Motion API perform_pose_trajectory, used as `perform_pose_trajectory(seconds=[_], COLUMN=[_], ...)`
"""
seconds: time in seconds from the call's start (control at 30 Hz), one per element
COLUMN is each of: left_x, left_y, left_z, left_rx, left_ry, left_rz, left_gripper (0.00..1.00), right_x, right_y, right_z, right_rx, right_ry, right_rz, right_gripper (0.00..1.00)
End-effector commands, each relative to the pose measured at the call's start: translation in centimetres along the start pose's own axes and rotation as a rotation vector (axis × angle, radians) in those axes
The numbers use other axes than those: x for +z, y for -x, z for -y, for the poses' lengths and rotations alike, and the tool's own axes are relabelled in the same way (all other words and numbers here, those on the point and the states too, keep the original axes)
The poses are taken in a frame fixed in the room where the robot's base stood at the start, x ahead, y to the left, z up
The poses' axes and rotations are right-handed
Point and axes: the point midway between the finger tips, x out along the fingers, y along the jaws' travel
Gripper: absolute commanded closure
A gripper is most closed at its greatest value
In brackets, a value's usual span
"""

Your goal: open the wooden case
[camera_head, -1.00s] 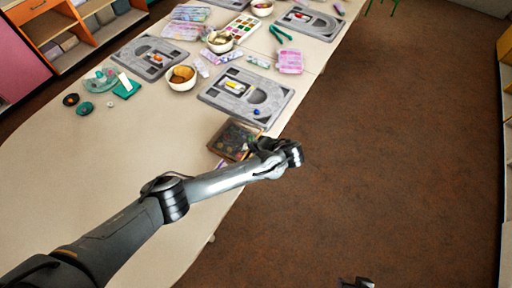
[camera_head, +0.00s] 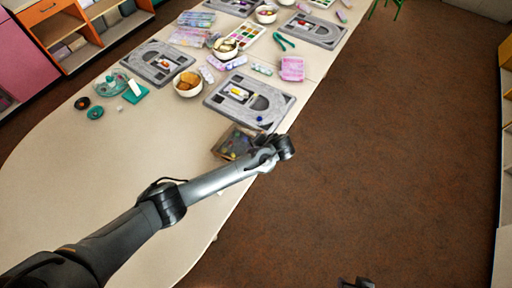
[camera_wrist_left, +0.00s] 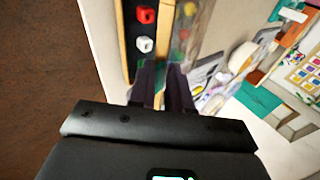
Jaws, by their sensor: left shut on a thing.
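The wooden case (camera_head: 225,148) lies at the table's right edge, with a clear lid that shows beads and looks partly raised. In the left wrist view, the case's wooden rim (camera_wrist_left: 124,48) borders a dark inside with a red and a white bead, and the clear lid (camera_wrist_left: 190,35) stands beside it at an angle. My left gripper (camera_wrist_left: 164,72) is shut on the lid's edge. In the head view my left wrist hides part of the case. A dark tip, likely my right gripper (camera_head: 357,283), just shows at the bottom edge; its jaws are unclear.
A grey bead board (camera_head: 272,117) lies just behind the case. A bowl (camera_head: 187,84), a second board (camera_head: 150,58), teal and black discs (camera_head: 95,112) and pink trays lie further back and left. The table's near left is clear. Brown floor lies right of the table.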

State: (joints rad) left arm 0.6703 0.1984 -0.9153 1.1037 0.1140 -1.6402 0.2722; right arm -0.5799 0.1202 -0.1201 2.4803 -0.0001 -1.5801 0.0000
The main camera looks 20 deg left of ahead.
Motion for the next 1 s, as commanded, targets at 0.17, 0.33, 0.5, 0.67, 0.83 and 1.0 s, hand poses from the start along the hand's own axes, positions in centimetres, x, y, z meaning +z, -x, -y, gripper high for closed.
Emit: perform_pose_trajectory(seconds=[0.17,0.33,0.5,0.67,0.83,1.0], left_x=[0.1,0.1,0.1,0.1,0.2,0.2], left_y=[0.0,0.0,0.2,0.7,0.9,1.2], left_z=[0.1,0.1,0.4,1.3,2.3,3.2], left_rx=[0.008,0.007,0.018,0.058,0.107,0.158], left_ry=[0.001,0.001,0.002,0.006,0.015,0.021], left_rz=[0.0,0.0,0.0,-0.002,-0.007,-0.01], left_gripper=[1.0,1.0,1.0,1.0,1.0,1.0], right_x=[-0.1,-0.1,-0.2,-0.7,-1.1,-1.6], right_y=[0.2,0.2,0.7,2.0,3.5,4.8], right_z=[0.0,0.0,0.0,-0.1,-0.1,-0.2], right_rx=[0.0,0.0,0.0,0.0,0.0,0.0], right_ry=[0.0,0.0,0.0,0.0,0.0,0.0], right_rz=[0.0,0.0,0.0,0.001,0.001,0.0], right_gripper=[0.57,0.57,0.57,0.57,0.57,0.57])
